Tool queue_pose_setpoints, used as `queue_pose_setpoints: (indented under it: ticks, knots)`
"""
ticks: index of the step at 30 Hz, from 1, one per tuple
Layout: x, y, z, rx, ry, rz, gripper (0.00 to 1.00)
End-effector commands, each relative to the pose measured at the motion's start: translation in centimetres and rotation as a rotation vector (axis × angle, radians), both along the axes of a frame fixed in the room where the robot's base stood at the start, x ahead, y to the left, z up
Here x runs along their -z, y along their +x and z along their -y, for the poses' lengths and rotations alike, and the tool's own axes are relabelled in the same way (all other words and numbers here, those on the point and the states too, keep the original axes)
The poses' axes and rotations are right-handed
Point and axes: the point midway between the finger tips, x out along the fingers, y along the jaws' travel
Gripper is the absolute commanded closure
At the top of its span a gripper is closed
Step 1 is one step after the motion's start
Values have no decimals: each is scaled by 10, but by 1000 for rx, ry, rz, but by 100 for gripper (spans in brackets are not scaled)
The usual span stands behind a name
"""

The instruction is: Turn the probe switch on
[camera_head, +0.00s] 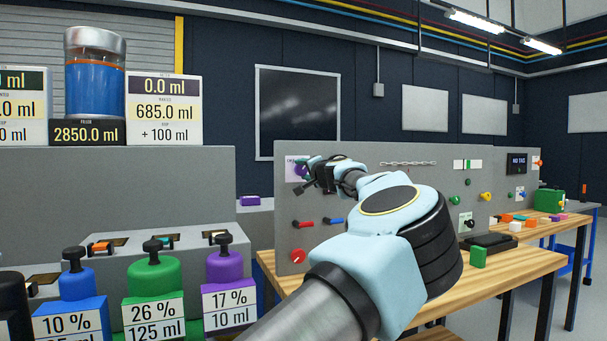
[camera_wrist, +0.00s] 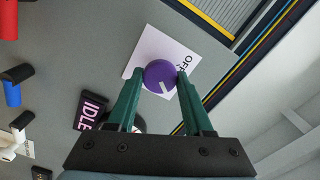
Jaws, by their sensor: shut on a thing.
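A round purple knob (camera_wrist: 159,72) with a short white mark sits on a white label plate (camera_wrist: 188,48) on a grey upright panel (camera_head: 375,236). The plate reads OFF beside the knob; the rest of its text is hidden. In the wrist view, my gripper (camera_wrist: 158,78) has its two green fingers closed on opposite sides of the knob. The white mark points toward the lower right of that view.
A dark sign reading IDLE (camera_wrist: 91,110) is close beside the fingers. Red (camera_head: 303,223) and blue (camera_head: 334,221) levers and a red dial (camera_head: 298,256) are lower on the panel. A wooden bench (camera_head: 500,268) holds a green block (camera_head: 478,257).

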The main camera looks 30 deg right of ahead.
Motion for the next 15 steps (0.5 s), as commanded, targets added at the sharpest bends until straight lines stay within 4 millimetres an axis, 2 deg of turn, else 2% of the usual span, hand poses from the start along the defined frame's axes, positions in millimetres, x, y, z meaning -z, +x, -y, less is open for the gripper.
queue_pose_setpoints:
  ticks: [15]
  knots:
    - [-1,0,1,2,50,7,100]
